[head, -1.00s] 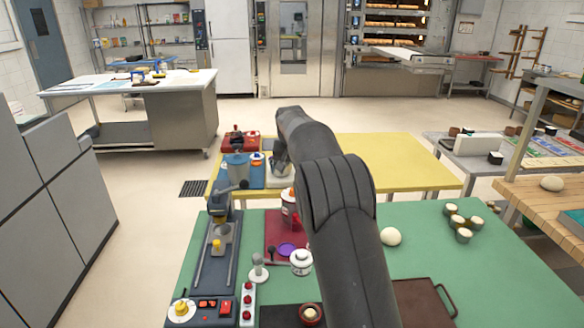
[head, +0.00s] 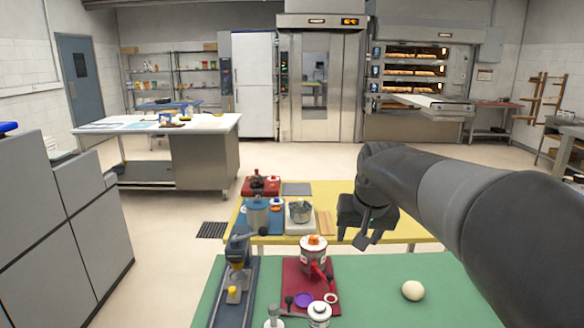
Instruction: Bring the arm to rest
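My arm (head: 440,195) comes in from the right edge of the head view and reaches left, bending down at a dark wrist. My gripper (head: 360,238) hangs below it, in front of the right part of the yellow table. Its fingers point downward and stand apart, with nothing seen between them. The arm hides part of the green table and the floor on the right.
The green table (head: 380,291) holds a red mat with a canister (head: 314,256), a pale dough ball (head: 412,290) and a lever press (head: 236,275). The yellow table (head: 330,192) behind holds a scale (head: 300,217) and a blue mat. Open floor lies beyond.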

